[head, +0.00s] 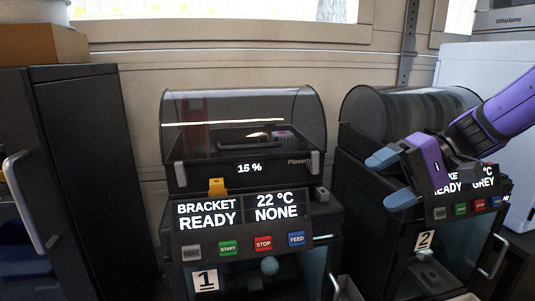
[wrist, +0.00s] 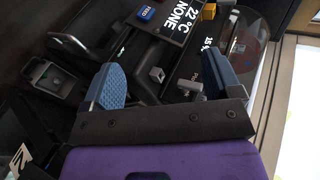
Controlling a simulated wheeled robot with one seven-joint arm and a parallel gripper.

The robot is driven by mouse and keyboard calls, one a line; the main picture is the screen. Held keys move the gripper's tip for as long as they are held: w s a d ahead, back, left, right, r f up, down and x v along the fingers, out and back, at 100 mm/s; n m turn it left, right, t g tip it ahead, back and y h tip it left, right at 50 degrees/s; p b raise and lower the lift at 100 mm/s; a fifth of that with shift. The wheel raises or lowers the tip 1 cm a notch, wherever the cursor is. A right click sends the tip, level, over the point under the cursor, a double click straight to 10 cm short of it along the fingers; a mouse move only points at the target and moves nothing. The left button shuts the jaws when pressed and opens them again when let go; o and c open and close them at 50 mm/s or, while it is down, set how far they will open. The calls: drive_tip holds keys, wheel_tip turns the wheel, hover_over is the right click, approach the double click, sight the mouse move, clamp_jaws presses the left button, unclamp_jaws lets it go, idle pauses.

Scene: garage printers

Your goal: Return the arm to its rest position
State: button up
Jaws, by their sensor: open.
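My gripper (head: 386,179) is at the right in the head view, on the purple arm (head: 512,105) that reaches in from the right edge. It hangs in front of printer 2 and hides part of that printer's display. Its two blue fingertips point left and are spread apart. In the wrist view my gripper (wrist: 163,84) shows the same two blue fingers with a wide gap. Nothing is held between them. Printer 1's display (wrist: 183,18) shows beyond the fingers, tilted in that view.
Printer 1 (head: 247,226) stands in the middle under a clear lid, its display reading BRACKET READY, 22 °C, NONE. Printer 2 (head: 424,240) stands to its right, its display partly covered. A dark cabinet (head: 85,150) stands at the left. A white unit (head: 480,62) stands at the right.

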drive_tip(key=s+d+r+t+h, duration=0.2)
drive_tip(key=s+d+t+h, duration=0.3)
drive_tip(key=s+d+h, duration=0.4)
drive_tip(key=s+h, duration=0.3)
drive_tip(key=s, duration=0.1)
drive_tip(key=shift+s+t, duration=0.15)
drive_tip(key=shift+t, duration=0.15)
